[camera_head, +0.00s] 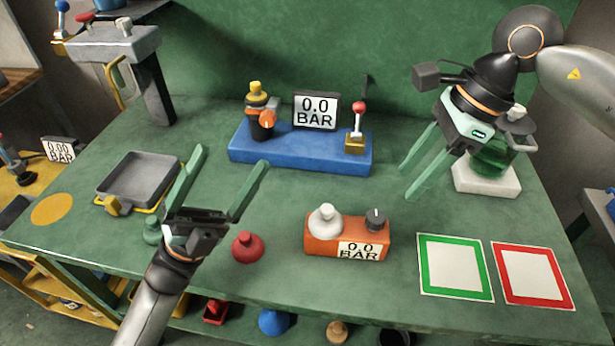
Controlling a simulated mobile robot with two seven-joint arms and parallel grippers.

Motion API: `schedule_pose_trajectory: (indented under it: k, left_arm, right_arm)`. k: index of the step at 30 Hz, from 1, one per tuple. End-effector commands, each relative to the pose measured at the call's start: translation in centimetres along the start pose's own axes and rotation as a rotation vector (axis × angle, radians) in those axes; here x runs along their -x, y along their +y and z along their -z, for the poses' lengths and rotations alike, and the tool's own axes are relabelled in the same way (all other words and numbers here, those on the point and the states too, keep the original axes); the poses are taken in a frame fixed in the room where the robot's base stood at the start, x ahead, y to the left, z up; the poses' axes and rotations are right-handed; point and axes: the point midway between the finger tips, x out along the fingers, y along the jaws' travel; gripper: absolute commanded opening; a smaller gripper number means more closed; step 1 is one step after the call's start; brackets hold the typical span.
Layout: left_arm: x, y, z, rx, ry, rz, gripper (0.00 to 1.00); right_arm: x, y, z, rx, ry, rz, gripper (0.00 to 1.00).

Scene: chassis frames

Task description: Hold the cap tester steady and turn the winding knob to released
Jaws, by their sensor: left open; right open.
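The cap tester looks to be the orange box (318,243) near the front middle of the green table, with a white rounded cap (325,221) on top and a "0.0 BAR" display on its front. A dark knob (376,219) with a light pointer mark sits on its right top; its setting is too small to tell. My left gripper (231,166) is open and empty, left of and behind the orange box. My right gripper (416,182) is open and empty above the table, behind and right of the box. Neither touches the box.
A blue test stand (300,149) with a display stands at the back. A red cap (248,247) lies left of the orange box. A grey tray (138,177) is at left. Green (455,238) and red (572,290) framed squares lie at right. A green flask on a white base (487,178) is behind my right gripper.

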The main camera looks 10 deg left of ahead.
Motion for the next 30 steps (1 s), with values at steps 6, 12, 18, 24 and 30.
schedule_pose_trajectory:
  k: [6,12,18,24,30]
  left_arm:
    - [-5.6,2.3,9.9,-0.066,0.488,0.003,1.00]
    - [-6.9,4.8,14.5,-0.175,0.851,-0.041,1.00]
    - [-6.3,7.8,16.9,-0.311,1.202,-0.134,1.00]
    - [-4.7,10.9,16.4,-0.475,1.528,-0.285,1.00]
    - [-3.4,13.4,12.6,-0.666,1.809,-0.506,1.00]
  right_arm:
    - [0.0,0.0,0.0,0.000,0.000,0.000,0.50]
    - [0.0,0.0,0.0,0.000,0.000,0.000,0.50]
    - [0.0,0.0,0.0,0.000,0.000,0.000,0.50]
    - [0.0,0.0,0.0,0.000,0.000,0.000,0.50]
    - [0.0,0.0,0.0,0.000,0.000,0.000,0.50]
